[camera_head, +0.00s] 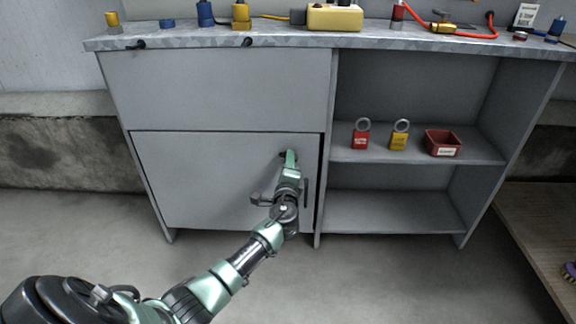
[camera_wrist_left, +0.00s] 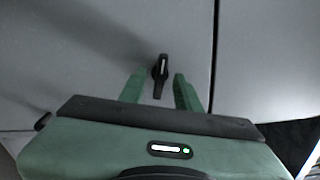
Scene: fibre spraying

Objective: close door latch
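The grey cabinet door (camera_head: 200,180) is the lower left panel of the cabinet, with a dark line along its right edge. The black door latch (camera_wrist_left: 160,72) has a light stripe and points roughly up and down in the wrist view. My left gripper (camera_wrist_left: 158,88) is open, with one green finger on each side of the latch; contact cannot be told. In the head view my left gripper (camera_head: 290,154) is at the door's upper right and mostly hides the latch. A dark upright bar (camera_head: 306,193) shows beside it. My right gripper is out of view.
Open shelves right of the door hold a red padlock (camera_head: 360,138), a yellow padlock (camera_head: 399,138) and a red bin (camera_head: 443,143). The worktop (camera_head: 280,40) carries a yellow box (camera_head: 335,18) and cables. The floor in front is clear. A wooden surface (camera_head: 535,225) stands at right.

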